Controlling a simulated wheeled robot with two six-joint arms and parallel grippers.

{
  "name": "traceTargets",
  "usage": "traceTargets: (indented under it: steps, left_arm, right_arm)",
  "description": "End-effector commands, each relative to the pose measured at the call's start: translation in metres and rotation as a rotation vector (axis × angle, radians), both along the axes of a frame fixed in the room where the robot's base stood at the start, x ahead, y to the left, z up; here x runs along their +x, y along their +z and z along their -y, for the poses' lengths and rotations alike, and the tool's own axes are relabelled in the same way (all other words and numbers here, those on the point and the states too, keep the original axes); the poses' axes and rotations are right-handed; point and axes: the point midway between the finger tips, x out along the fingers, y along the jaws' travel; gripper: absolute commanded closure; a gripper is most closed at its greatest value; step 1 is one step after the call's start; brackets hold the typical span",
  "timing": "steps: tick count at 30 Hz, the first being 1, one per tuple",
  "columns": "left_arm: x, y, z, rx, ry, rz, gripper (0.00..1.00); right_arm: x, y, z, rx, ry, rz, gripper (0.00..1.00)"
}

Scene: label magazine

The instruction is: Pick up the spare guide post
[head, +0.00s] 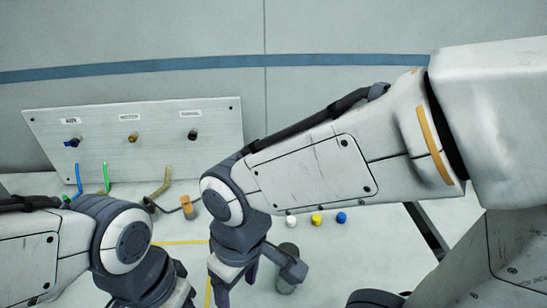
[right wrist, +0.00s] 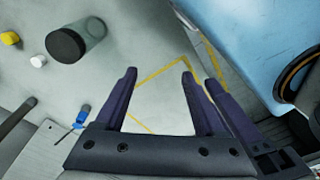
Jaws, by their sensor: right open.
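I cannot pick out the spare guide post with certainty in either view. My right gripper (head: 235,284) points down over the table in the head view. In the right wrist view its two dark fingers (right wrist: 158,92) are apart, with only bare table and yellow lines between them. A grey cylinder with a dark top (head: 288,270) stands beside the right gripper, partly behind it; it also shows at the upper left of the right wrist view (right wrist: 78,38). My left gripper (head: 165,296) is at the bottom edge of the head view, its fingertips cut off.
A panel with three labelled fittings (head: 150,100) stands at the back, with blue, green and tan tubes below. An orange spool-like piece (head: 187,208) is before it. White (head: 291,221), yellow (head: 316,219) and blue (head: 341,217) caps lie in a row. Yellow lines mark the table.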

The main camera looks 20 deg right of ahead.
Motion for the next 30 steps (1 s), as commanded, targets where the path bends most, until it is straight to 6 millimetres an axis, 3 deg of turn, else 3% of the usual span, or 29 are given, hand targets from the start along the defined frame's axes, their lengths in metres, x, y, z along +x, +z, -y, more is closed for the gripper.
traceTargets:
  steps: [4, 8, 9, 12, 15, 18, 21, 30]
  left_arm:
    - [0.000, 0.014, 0.000, -0.001, 0.000, 0.001, 0.50]
    - [0.000, 0.026, 0.000, 0.000, 0.000, 0.000, 0.50]
    - [0.000, 0.030, 0.000, 0.000, 0.000, 0.000, 0.50]
    - [0.000, 0.038, 0.000, -0.001, 0.000, 0.001, 0.50]
    - [0.000, 0.044, 0.000, 0.000, 0.000, 0.000, 0.50]
    - [0.000, 0.047, 0.000, 0.000, 0.000, 0.000, 0.50]
    - [0.000, 0.048, 0.000, 0.000, 0.000, 0.000, 0.50]
    - [0.000, 0.057, 0.000, 0.000, 0.000, 0.000, 0.50]
  right_arm:
    - [0.084, 0.021, -0.009, 0.024, -0.129, 0.050, 0.29]
    - [0.196, 0.030, 0.013, 0.044, -0.288, 0.127, 0.29]
    - [0.230, 0.030, 0.028, 0.047, -0.336, 0.152, 0.29]
    - [0.306, 0.024, 0.076, 0.048, -0.448, 0.215, 0.29]
    - [0.359, 0.015, 0.129, 0.041, -0.538, 0.271, 0.29]
    - [0.389, 0.006, 0.169, 0.034, -0.594, 0.308, 0.29]
    - [0.403, 0.001, 0.192, 0.029, -0.624, 0.327, 0.29]
    - [0.422, -0.036, 0.202, 0.027, -0.637, 0.332, 0.29]
